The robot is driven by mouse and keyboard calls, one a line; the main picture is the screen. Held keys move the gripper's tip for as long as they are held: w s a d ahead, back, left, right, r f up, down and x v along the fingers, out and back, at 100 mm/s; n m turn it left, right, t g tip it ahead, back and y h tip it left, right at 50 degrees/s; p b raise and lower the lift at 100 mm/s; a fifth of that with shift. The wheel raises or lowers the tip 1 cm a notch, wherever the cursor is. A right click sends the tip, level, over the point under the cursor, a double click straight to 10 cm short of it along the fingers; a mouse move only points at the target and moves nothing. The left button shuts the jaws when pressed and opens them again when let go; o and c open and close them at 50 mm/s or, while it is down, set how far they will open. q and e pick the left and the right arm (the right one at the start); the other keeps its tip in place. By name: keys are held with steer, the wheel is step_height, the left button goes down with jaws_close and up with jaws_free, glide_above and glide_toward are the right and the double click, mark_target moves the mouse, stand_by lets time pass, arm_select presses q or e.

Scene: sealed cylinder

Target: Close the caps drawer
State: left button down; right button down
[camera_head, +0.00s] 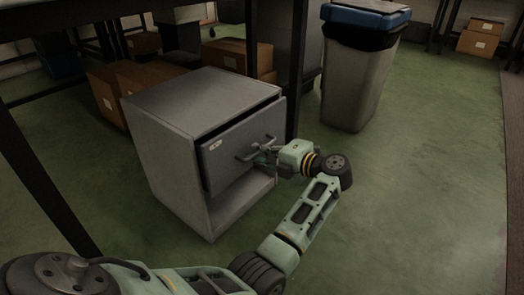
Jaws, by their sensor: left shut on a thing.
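The caps drawer (225,158) is the dark upper drawer of a small grey cabinet (165,150) that stands on the floor. The drawer front sits a little out from the cabinet body, with a dark gap along its top. A small white label is on its upper left corner. My left gripper (262,150) is at the drawer front, shut on the drawer handle (243,157). Its arm comes from the bottom left and bends up to the handle. The fingertips are small and partly hidden. My right gripper is not in view.
Below the drawer is an open compartment (240,195). A grey bin (360,85) with a blue lid stands behind on the right. Cardboard boxes (125,90) lie behind the cabinet. Dark table legs (45,185) stand at the left. The green floor at the right is clear.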

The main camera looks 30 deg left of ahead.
arm_select(q)
steer(key=p+x, duration=0.1)
steer(key=x, duration=0.2)
steer(key=shift+a+r+p, duration=0.3)
steer(key=shift+p, duration=0.1)
steer(key=c, duration=2.1)
jaws_free()
steer(key=shift+a, duration=0.15)
